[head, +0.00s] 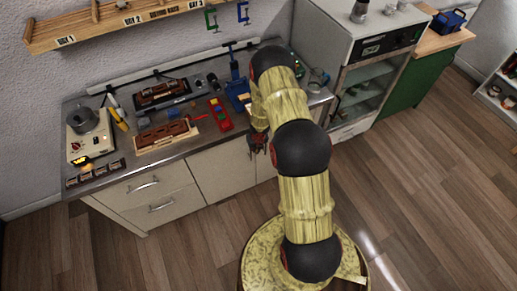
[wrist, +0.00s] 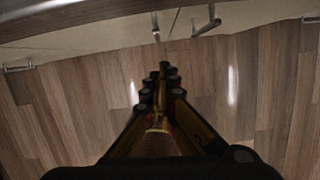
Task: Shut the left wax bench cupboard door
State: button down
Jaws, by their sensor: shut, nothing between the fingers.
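The wax bench (head: 165,190) stands along the wall in the head view. Its left cupboard door (head: 220,172) is a cream panel right of the drawers and looks about flush with the front; I cannot tell whether a small gap remains. In the wrist view a cream door panel (wrist: 110,35) runs along the top, with a small handle (wrist: 155,27) near the seam. A larger handle (wrist: 207,24) stands right of it. My gripper (head: 259,146) is in front of the doors near the bench edge. Its fingers (wrist: 164,70) are together and empty, below the handles in the wrist view.
Two drawers (head: 150,195) with bar handles lie left of the door. My arm hides much of the right door. A glass-fronted cabinet (head: 362,92) stands to the right. The worktop carries a pot (head: 83,120), a red tray (head: 219,113) and other tools. The wooden floor (head: 430,190) is clear.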

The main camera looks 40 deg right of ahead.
jog(key=d+p+v, duration=0.1)
jog(key=p+v, duration=0.1)
jog(key=v, duration=0.8)
jog(key=shift+a+p, duration=0.3)
jog(key=shift+p, duration=0.05)
jog(key=shift+w, duration=0.1)
